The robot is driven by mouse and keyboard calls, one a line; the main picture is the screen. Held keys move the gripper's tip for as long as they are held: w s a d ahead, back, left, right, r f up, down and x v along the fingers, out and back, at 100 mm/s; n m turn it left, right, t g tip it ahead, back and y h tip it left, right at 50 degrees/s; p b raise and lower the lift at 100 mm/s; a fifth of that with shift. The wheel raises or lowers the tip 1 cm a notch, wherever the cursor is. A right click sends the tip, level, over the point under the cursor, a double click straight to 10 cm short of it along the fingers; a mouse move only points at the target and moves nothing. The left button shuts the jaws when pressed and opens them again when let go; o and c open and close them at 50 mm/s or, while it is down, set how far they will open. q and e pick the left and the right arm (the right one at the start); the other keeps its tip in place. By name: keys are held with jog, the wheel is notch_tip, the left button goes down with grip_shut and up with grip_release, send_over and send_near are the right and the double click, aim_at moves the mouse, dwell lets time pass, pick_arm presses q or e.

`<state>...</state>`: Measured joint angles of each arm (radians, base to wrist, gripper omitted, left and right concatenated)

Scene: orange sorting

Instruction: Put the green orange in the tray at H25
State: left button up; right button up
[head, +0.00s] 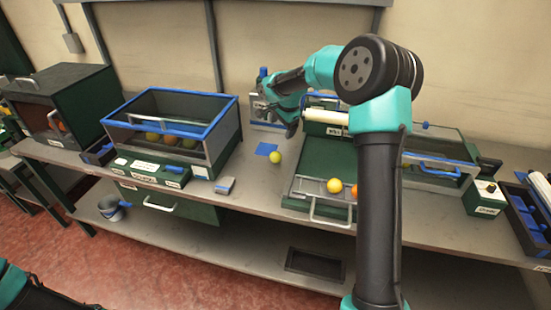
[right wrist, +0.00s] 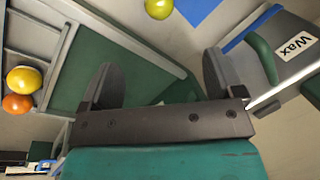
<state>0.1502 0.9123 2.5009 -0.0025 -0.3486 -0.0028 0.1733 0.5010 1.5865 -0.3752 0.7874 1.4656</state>
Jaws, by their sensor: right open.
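A yellow-green orange (head: 275,157) lies on the bench beside a blue square (head: 268,149); it also shows at the top of the right wrist view (right wrist: 159,9). My right gripper (head: 291,127) is open and empty, above the back of the bench near the Wax unit. In the right wrist view its fingers (right wrist: 160,82) are apart, with the yellow-green orange beyond them and not touching. A yellow orange (head: 334,185) and an orange one (head: 354,191) sit in the handled front section of a green unit. I cannot read an H25 label. My left gripper is out of view.
A blue-rimmed clear bin (head: 222,128) with several fruits stands left of centre. The Wax unit (right wrist: 262,62) is close to my right gripper. A dark tray (head: 314,263) is on the lower shelf; a dark compartmented box (head: 523,209) is far right.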

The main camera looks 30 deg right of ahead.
aim_at(276, 153)
jog(key=x, duration=1.2)
jog(key=shift+f, duration=0.1)
jog(key=shift+f, duration=0.1)
jog(key=shift+d+x, duration=0.1)
jog(key=shift+x, duration=1.15)
jog(key=shift+d+x, duration=0.15)
jog(key=shift+x, duration=1.1)
jog(key=shift+c, duration=0.2)
jog(key=c, duration=1.1)
